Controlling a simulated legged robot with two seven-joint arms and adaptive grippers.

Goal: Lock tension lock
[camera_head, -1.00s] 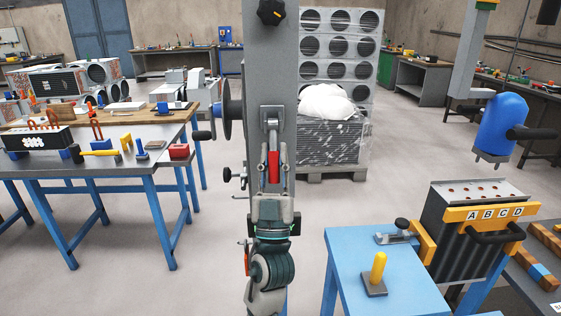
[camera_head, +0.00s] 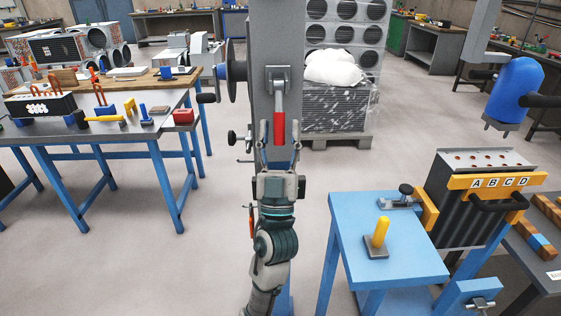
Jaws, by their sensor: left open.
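A lever with a red handle (camera_head: 279,128) hangs straight down from a bracket on the tall grey column (camera_head: 274,35). It appears to be the tension lock. My left gripper (camera_head: 280,152) is open just below and in front of the column, pointing up at the lever. Its two fingers stand apart on either side of the handle's lower end. I cannot tell whether either finger touches it. My right gripper is out of view.
A crank wheel (camera_head: 232,72) and small knobs stick out from the column's left side. A blue table (camera_head: 350,222) with a yellow-handled tool (camera_head: 379,236) stands at the right, beside a block lettered A to D (camera_head: 478,200). A workbench with tools (camera_head: 150,140) stands at the left.

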